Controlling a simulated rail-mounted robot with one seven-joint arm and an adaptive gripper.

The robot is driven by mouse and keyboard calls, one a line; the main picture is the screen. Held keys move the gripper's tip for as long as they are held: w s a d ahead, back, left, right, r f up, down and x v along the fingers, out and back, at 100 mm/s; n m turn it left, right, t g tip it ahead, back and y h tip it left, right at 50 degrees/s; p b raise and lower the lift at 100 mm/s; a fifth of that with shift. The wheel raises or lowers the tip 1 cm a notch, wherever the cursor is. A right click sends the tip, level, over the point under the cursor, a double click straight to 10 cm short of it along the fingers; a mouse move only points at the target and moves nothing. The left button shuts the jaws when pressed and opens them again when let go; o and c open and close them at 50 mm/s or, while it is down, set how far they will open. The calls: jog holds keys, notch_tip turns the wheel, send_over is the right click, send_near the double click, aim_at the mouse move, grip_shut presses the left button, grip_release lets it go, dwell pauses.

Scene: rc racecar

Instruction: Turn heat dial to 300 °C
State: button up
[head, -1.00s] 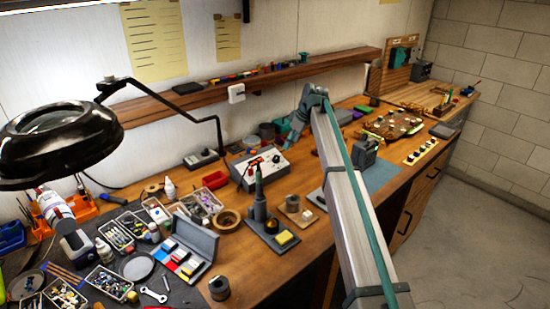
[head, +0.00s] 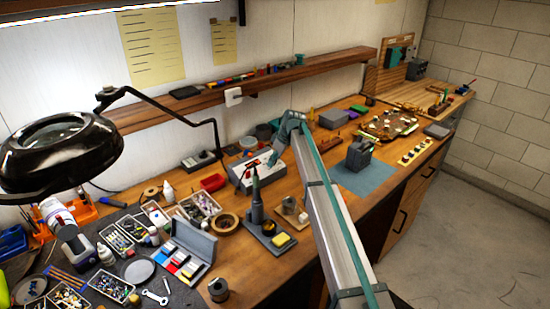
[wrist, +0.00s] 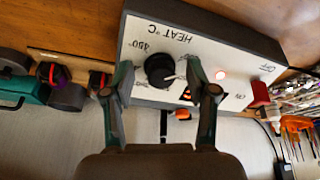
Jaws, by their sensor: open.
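In the wrist view, the grey control box with a white panel (wrist: 205,58) bears an upside-down "HEAT °C" label. The round black heat dial (wrist: 157,68) is on this panel, with a white mark towards its lower right. In the head view, my gripper (head: 273,160) is over the box (head: 240,174), and the dial is too small to make out.
A soldering iron (head: 256,190) stands upright in its stand in front of the box. A red tray (head: 213,183) is to its left. A red switch (wrist: 260,94) and a glowing light (wrist: 221,75) are on the panel. A blue mat (head: 365,180) lies to the right.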

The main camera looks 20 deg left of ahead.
grip_shut()
dwell(0.3)
jog(key=shift+f+m, duration=0.1)
jog(key=shift+m, duration=0.2)
jog(key=m+b, duration=0.2)
jog(key=m, duration=0.1)
jog(key=shift+m+b, duration=0.3)
jog(key=m+b, duration=0.1)
jog(key=m, duration=0.4)
jog(key=shift+s+t+y+b, duration=0.15)
jog(key=shift+t+y+b, duration=0.15)
jog(key=shift+b, duration=0.05)
jog(key=m, duration=0.6)
jog(key=shift+t+b, duration=0.3)
jog(key=shift+b, duration=0.05)
jog(key=m, duration=0.4)
jog(key=shift+s+a+m, duration=0.1)
jog(key=shift+m, duration=0.3)
